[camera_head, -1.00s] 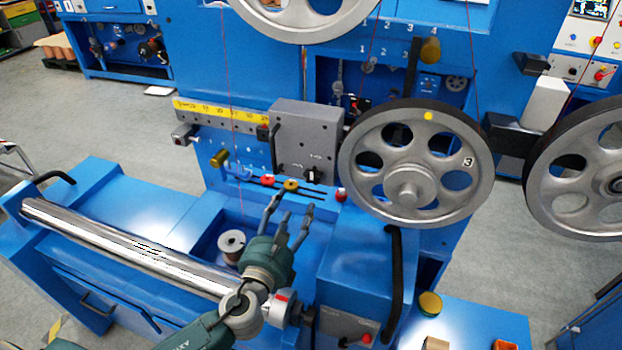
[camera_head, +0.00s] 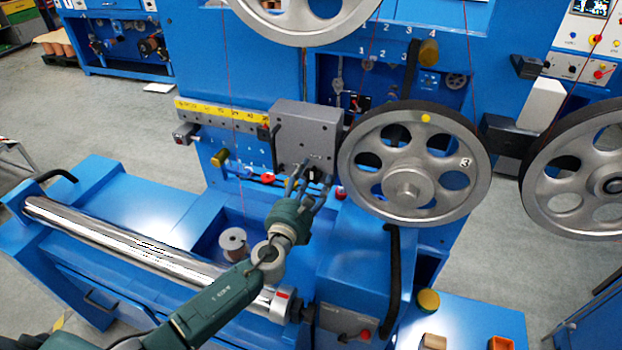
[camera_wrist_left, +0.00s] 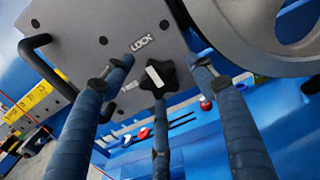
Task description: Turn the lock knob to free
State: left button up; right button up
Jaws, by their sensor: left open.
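The lock knob (camera_wrist_left: 157,78) is a black star-shaped knob with a white mark, on a grey box (camera_head: 300,133) on the blue machine. The word LOCK shows above it in the left wrist view; a second label is partly covered by a finger. My left gripper (camera_head: 309,180) is open in front of the knob. In the left wrist view its fingers (camera_wrist_left: 158,90) spread around the knob, two at the sides and one below. I cannot tell whether any finger touches it. In the head view the fingers partly cover the knob. My right gripper is not in view.
A large grey pulley wheel (camera_head: 408,192) stands close to the right of the box. A black handle (camera_wrist_left: 42,58) sticks out at the box's left side. A shiny roller (camera_head: 140,250) lies at front left, with a spool (camera_head: 233,242) behind it.

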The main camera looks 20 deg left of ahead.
pick_arm(q)
jog(key=c, duration=1.2)
jog(key=shift+n, duration=0.3)
jog(key=n+b, duration=0.2)
jog(key=n, duration=0.1)
jog(key=shift+n, duration=0.3)
jog(key=n+b, duration=0.1)
jog(key=n, duration=0.3)
jog(key=shift+r+n, duration=0.1)
jog(key=shift+n, duration=0.2)
jog(key=n+b, duration=0.1)
jog(key=n, duration=0.3)
jog(key=shift+r+n, duration=0.1)
jog(key=shift+n, duration=0.2)
jog(key=shift+n+b, duration=0.4)
jog(key=shift+n, duration=1.8)
